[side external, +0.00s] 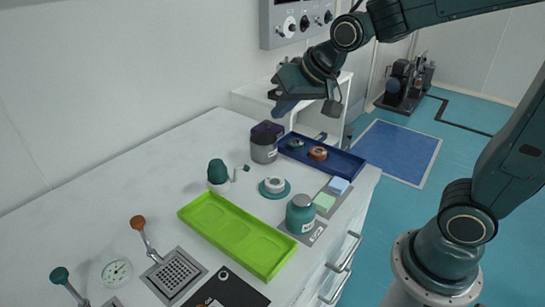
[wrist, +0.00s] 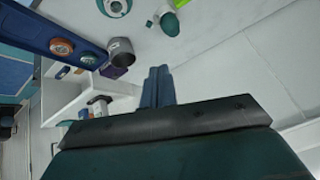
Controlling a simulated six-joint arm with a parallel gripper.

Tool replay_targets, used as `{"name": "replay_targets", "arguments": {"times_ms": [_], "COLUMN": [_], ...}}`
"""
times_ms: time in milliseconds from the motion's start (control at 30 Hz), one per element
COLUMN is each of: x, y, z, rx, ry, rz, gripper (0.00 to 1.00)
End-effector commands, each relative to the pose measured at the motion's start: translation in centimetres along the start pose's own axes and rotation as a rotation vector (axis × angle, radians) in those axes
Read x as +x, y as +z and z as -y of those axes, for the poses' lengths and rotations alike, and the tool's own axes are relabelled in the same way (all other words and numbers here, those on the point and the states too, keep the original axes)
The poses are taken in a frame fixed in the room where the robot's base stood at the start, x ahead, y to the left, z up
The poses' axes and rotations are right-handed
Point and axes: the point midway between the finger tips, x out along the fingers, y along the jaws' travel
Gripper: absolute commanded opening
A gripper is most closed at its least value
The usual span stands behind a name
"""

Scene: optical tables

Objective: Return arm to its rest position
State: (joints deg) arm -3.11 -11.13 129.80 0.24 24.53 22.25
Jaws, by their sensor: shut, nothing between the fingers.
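My gripper (side external: 284,106) hangs in the air above the far end of the white bench (side external: 120,170) in the side external view. Its dark fingers point down, over the area near the purple-lidded grey jar (side external: 264,145). In the wrist view my gripper (wrist: 158,70) shows two blue-grey fingers pressed together with nothing between them. The grey jar (wrist: 121,50) stands apart from the fingertips there. The bench surface lies below the gripper, and it touches nothing that I can see.
A blue tray (side external: 340,163) with small round pieces lies at the bench's far right. A green tray (side external: 235,236), a teal jar (side external: 300,214) and a teal-topped pot (side external: 217,176) stand nearer. A white shelf (side external: 250,98) and a wall control panel (side external: 296,20) are close to my gripper.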

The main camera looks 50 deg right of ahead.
Motion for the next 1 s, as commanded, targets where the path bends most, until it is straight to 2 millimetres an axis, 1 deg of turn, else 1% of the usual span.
{"name": "replay_targets", "arguments": {"times_ms": [33,200,500,700,833,1000], "x": [-1.3,-4.5,-9.2,-11.0,-11.5,-11.6], "y": [0.7,3.5,9.1,12.1,13.1,13.4], "z": [-0.5,-2.0,-4.7,-6.0,-6.4,-6.5], "rx": [-0.022,-0.103,-0.245,-0.315,-0.338,-0.345], "ry": [0.004,0.021,0.044,0.052,0.054,0.055], "rz": [0.004,0.034,0.094,0.128,0.140,0.145], "gripper": [0.00,0.00,0.00,0.00,0.00,0.00]}}
